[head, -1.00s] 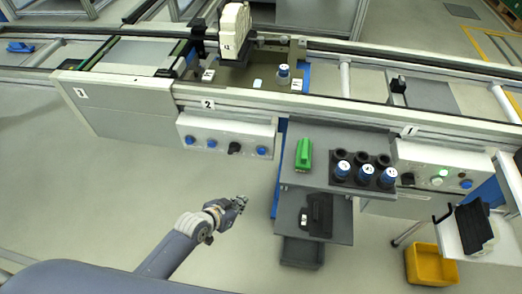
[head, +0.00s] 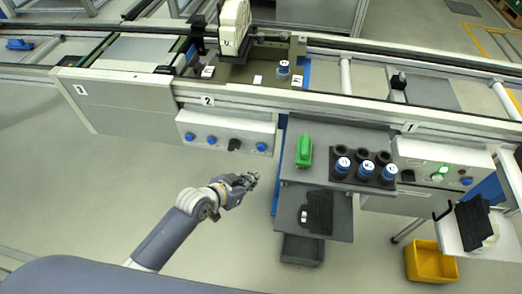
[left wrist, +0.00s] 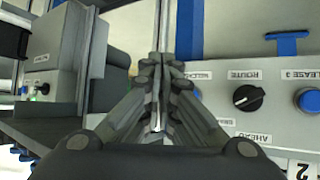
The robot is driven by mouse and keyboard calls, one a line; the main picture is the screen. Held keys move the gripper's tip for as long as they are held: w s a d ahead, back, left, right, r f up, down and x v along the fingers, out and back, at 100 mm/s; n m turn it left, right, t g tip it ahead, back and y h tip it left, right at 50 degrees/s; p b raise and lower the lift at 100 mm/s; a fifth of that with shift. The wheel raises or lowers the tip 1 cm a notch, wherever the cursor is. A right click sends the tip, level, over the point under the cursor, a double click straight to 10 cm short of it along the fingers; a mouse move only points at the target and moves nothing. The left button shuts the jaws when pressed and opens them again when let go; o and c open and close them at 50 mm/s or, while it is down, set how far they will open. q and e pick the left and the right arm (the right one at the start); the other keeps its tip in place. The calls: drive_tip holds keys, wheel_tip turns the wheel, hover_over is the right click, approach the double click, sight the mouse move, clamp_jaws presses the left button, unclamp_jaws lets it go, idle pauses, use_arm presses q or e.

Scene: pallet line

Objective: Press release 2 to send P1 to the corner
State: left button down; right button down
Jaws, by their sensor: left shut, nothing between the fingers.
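The station 2 control panel (head: 225,129) carries blue buttons and a black knob (head: 235,145). In the left wrist view the panel appears upside down, with the ROUTE knob (left wrist: 248,97) and a blue button labelled RELEASE 3 (left wrist: 308,100). Another blue button (left wrist: 197,93) beside the knob is partly hidden by my fingers; its label's number is hidden. It is the rightmost panel button (head: 262,147) in the head view. My left gripper (head: 250,180) is shut and empty, below and in front of this button, apart from it. I cannot identify P1. My right gripper is not visible.
A grey shelf holds a green tool (head: 304,150) and a black rack (head: 350,178) with blue-and-white cylinders, right of my left gripper. The station 1 panel (head: 440,160) and a yellow bin (head: 430,262) are farther right. Floor left of my gripper is clear.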

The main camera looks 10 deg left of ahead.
sight(261, 148)
use_arm(q)
drive_tip(key=w+b, duration=0.2)
drive_tip(key=w, duration=0.5)
drive_tip(key=shift+d+b, duration=0.15)
drive_tip(key=shift+b, duration=0.25)
idle(1.0)
drive_tip(key=shift+w, duration=0.45)
drive_tip(key=shift+w, duration=0.5)
idle(0.9)
drive_tip(key=shift+s+r, duration=0.1)
drive_tip(key=shift+s, duration=0.05)
drive_tip(key=shift+s+p, duration=0.65)
drive_tip(key=shift+s, duration=0.1)
